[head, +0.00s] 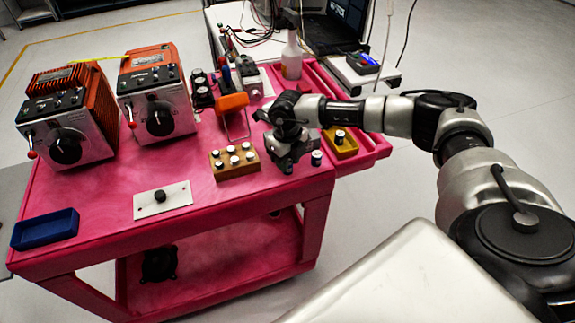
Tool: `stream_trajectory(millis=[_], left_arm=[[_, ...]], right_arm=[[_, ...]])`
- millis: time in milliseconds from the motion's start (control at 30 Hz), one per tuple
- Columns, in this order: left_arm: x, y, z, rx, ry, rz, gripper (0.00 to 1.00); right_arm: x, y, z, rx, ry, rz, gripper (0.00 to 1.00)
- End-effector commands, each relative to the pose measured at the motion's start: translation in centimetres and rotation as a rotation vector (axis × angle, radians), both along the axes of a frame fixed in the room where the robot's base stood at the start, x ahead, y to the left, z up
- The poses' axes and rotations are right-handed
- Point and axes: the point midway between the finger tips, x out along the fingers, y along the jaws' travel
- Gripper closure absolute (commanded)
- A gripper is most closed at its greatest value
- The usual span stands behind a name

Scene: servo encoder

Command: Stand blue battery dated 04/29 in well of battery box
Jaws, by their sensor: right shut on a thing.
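My right gripper (287,155) is low over the right part of the pink cart top, pointing down. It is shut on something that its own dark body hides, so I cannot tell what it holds. No blue battery or 04/29 date can be made out. A tan block (236,172) with several silver-and-dark cylinders upright in it stands just left of the gripper. A yellow open box (349,151) with one cylinder in it is to the right. I cannot tell which is the battery box. A single dark cylinder with a pale top (316,158) stands beside the gripper. My left gripper is out of view.
Two orange-and-silver devices (157,111) (66,146) stand at the back left. An orange-topped stand (233,103) is behind the tan block. A white plate with a black knob (160,199) and a blue tray (45,229) lie near the front edge. Bare cart top separates them.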

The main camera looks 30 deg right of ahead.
Motion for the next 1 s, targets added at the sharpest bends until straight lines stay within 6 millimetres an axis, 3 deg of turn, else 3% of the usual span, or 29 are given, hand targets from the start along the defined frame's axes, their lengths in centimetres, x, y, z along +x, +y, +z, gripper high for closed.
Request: stream_trajectory(millis=[633,1000], left_arm=[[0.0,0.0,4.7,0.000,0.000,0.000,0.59],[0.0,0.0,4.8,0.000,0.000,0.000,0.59]], right_arm=[[0.0,0.0,6.5,0.000,-0.001,0.000,0.86],[0.0,0.0,6.8,0.000,0.000,0.001,0.86]])
